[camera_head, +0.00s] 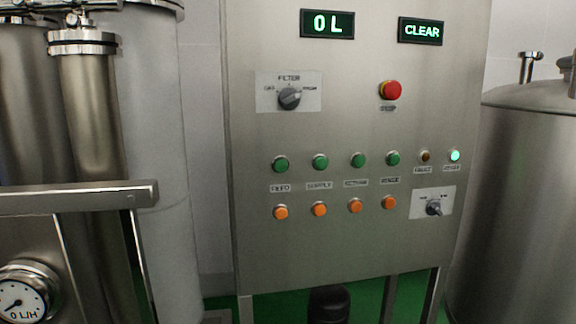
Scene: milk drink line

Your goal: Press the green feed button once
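The green feed button (280,164) is the leftmost of the row of green buttons on a steel control panel (350,245). The label below it, reading "FEED" (281,188), sits between it and an orange button (281,212). Nothing touches or covers the green feed button. Neither of my grippers shows in the head view.
The panel also carries a red stop button (390,90), a filter knob (289,98), a small selector (433,207), and displays reading "0 L" (327,24) and "CLEAR" (421,31). A metal bar (80,198) and gauge (24,294) stand left; a steel tank (520,200) stands right.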

